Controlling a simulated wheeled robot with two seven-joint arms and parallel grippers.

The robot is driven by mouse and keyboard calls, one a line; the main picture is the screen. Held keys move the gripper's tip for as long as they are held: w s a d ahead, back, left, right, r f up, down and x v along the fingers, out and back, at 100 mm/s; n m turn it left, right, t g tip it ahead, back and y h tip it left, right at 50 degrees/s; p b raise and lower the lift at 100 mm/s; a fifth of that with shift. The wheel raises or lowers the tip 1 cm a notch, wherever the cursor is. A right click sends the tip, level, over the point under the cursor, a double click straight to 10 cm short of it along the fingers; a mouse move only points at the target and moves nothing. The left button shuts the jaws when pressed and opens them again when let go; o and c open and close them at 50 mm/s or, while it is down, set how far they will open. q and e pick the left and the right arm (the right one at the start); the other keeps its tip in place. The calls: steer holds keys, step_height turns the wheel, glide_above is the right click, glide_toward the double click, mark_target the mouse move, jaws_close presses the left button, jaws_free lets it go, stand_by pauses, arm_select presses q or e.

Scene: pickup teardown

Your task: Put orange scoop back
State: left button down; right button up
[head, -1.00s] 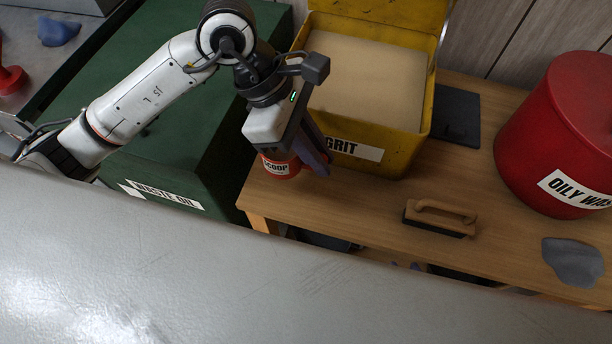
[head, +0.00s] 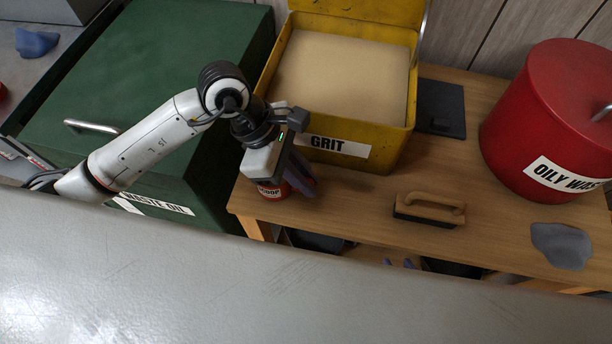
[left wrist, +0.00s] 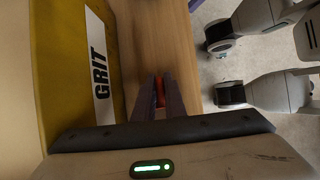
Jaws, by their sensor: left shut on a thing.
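My left gripper (head: 302,180) points down at the near left part of the wooden bench, in front of the yellow GRIT box (head: 394,150). An orange-red piece labelled SCOOP (head: 270,191), which I take for the orange scoop, shows below the gripper body; the gripper hides most of it. In the left wrist view a narrow strip of the orange scoop (left wrist: 159,90) shows between the two fingers, which are shut on it. I cannot tell whether the scoop touches the bench. My right gripper is not in view.
The green WASTE OIL cabinet (head: 110,90) stands left of the bench (head: 350,208). A wooden-handled brush (head: 430,209), a grey cloth (head: 562,246), a dark flat plate (head: 440,105) and a red OILY WASTE bin (head: 540,120) are on the right. The bench between gripper and brush is clear.

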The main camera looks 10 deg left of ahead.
arm_select(q)
steer(key=c, duration=1.8)
jaws_free()
steer(key=shift+r+p, duration=0.2)
steer(key=shift+p, duration=0.15)
steer(key=b+v, duration=0.1)
steer(key=v, duration=1.1)
